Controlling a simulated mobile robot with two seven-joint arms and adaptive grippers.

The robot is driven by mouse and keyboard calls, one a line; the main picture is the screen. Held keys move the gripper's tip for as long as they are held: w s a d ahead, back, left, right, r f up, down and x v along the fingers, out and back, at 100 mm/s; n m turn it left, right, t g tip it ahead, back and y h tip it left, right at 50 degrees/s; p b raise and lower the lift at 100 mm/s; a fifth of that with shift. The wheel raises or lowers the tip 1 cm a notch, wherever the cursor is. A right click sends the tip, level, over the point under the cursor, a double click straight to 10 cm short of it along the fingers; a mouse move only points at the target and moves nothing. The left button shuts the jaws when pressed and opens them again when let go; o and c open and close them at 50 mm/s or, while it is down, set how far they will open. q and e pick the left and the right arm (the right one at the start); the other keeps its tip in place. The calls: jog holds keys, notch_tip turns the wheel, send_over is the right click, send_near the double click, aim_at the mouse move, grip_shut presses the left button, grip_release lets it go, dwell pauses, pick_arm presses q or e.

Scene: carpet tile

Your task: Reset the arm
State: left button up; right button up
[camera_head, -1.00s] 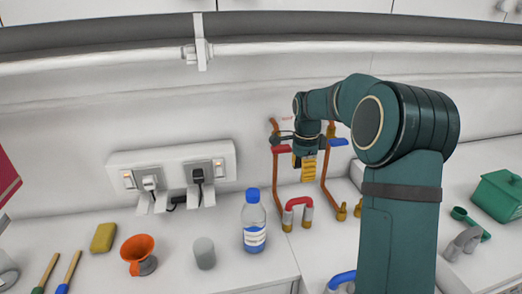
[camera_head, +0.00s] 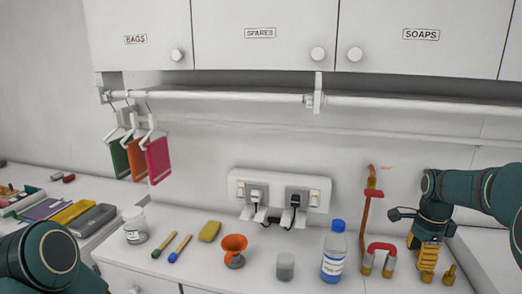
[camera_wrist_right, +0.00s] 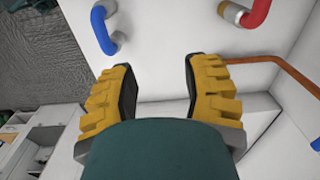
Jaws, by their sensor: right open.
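My right gripper (camera_head: 428,258) is at the right of the head view, pointing down beside the pipes over the white counter. In the right wrist view its two yellow fingers (camera_wrist_right: 160,75) stand wide apart with nothing between them. My right arm is dark green and comes in from the right edge. Part of my left arm (camera_head: 48,262) shows at the lower left corner; its gripper is outside the picture.
A red pipe bend (camera_head: 381,247) and a copper pipe (camera_head: 365,215) are close to my right gripper. A blue-capped bottle (camera_head: 333,255), grey cup (camera_head: 285,267), orange funnel (camera_head: 234,246) and yellow sponge (camera_head: 210,231) stand left of it. A rail (camera_head: 230,98) runs above.

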jog(key=a+f+n, duration=0.2)
jog(key=a+f, duration=0.1)
jog(key=f, duration=0.1)
jog(key=w+a+f+n, duration=0.1)
jog(key=a+f+n, duration=0.1)
jog(key=f, duration=0.3)
jog(key=w+a+f+n+y, duration=0.1)
jog(key=a+f, duration=0.3)
jog(key=shift+w+a+f+n, duration=0.15)
jog(key=shift+a+f+n, duration=0.1)
jog(key=shift+n, duration=0.15)
jog(key=s+a+f+n+t+y, duration=0.1)
jog(key=s+a+f+n, duration=0.7)
jog(key=a, duration=0.4)
jog(key=s+a+f+n+t+y, duration=0.15)
jog(key=s+a+f+n, duration=0.35)
jog(key=s+a+f, duration=0.5)
pick_arm(q)
notch_tip(320, 180, down, 6)
jog(key=b, duration=0.5)
jog(key=shift+d+b, duration=0.15)
jog(key=shift+b, duration=0.15)
pick_arm(e)
jog(key=shift+g+y, duration=0.25)
jog(key=shift+g, duration=0.1)
jog(key=x, duration=0.4)
jog(key=shift+s+f, duration=0.4)
pick_arm(q)
jog(key=shift+w, duration=0.15)
